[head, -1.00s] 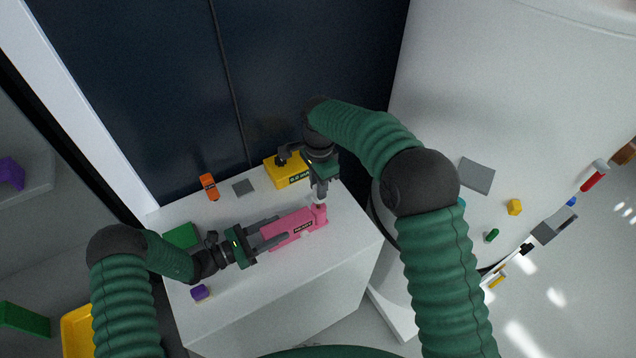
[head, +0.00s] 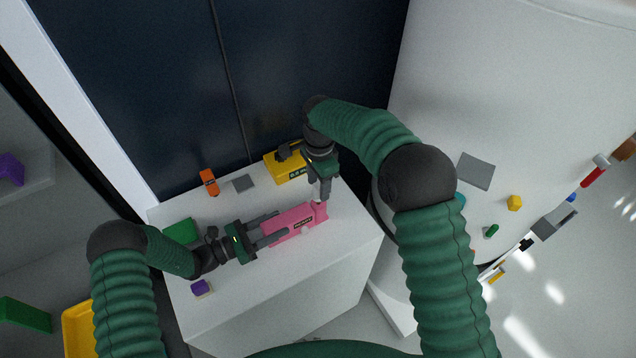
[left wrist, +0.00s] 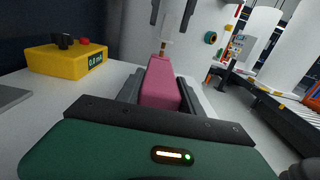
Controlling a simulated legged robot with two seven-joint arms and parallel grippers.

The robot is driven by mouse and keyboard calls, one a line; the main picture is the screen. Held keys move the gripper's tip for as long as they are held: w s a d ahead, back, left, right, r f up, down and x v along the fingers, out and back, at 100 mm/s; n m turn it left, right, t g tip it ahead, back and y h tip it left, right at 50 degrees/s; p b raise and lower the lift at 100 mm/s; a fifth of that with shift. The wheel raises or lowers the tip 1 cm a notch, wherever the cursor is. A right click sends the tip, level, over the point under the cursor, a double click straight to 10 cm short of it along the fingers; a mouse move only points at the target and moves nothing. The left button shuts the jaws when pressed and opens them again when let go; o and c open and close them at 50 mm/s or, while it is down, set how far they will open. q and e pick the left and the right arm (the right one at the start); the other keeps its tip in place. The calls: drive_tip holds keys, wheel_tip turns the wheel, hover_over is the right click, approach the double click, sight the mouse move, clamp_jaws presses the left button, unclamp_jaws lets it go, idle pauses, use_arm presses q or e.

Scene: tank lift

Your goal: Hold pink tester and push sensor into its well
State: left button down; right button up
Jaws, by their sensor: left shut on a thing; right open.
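The pink tester (head: 300,222) lies on the white stand top, its far end towards the right. It also shows in the left wrist view (left wrist: 160,85). My left gripper (head: 277,226) is shut on its near part, a finger along each side. My right gripper (head: 322,198) is open just above the tester's far end. In the left wrist view its two dark fingers (left wrist: 173,12) hang apart on either side of a pale, see-through sensor (left wrist: 167,30). An orange-brown tip below the sensor is at the tester's far end; how deep it sits I cannot tell.
A yellow box with a display (head: 284,170) stands behind the tester. A grey plate (head: 243,183), an orange block (head: 209,182), a green pad (head: 181,231) and a purple block (head: 200,287) lie on the stand top (head: 265,280). The front right of the top is clear.

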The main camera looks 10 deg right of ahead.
wheel_tip(320, 180, up, 9)
drive_tip(key=shift+r, duration=0.1)
idle(0.7)
use_arm(q)
drive_tip(key=c, duration=0.7)
unclamp_jaws()
drive_tip(key=shift+a, duration=0.1)
